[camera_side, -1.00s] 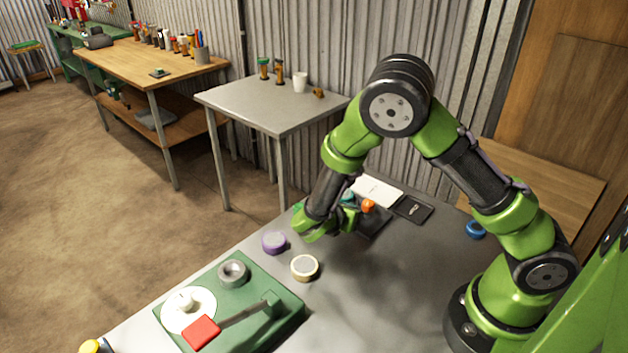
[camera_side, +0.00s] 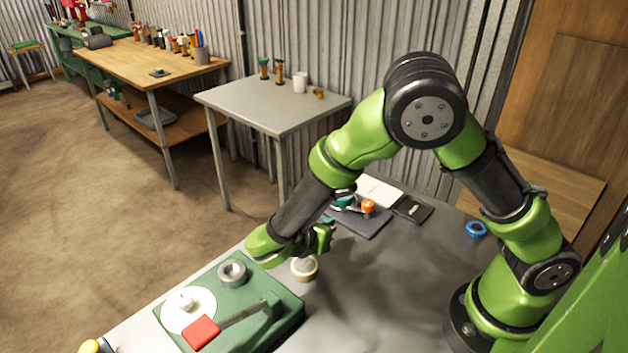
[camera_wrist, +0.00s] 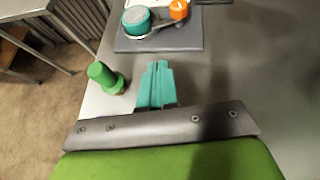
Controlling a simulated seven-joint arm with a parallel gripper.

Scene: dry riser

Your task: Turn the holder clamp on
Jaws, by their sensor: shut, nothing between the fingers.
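A green base (camera_side: 288,322) lies at the table's front left. It carries a lever with a red end block (camera_side: 201,332), a white disc (camera_side: 200,320) with a knob, and a grey ring (camera_side: 232,272). The lever slants from its right-hand pivot toward the disc. A dark plate (camera_side: 362,228) farther back carries a teal round part (camera_wrist: 137,20) and an orange part (camera_wrist: 179,9). I cannot tell which of these is the holder clamp. My gripper (camera_wrist: 157,66) is shut and empty, above the table between the green base and the dark plate, touching neither.
A cream-topped round item (camera_side: 304,268) stands close to my gripper. A green upright piece (camera_wrist: 104,77) stands left of my fingers in the wrist view. A blue ring (camera_side: 475,229) and a dark flat box (camera_side: 412,208) lie farther back. The table's middle right is clear.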

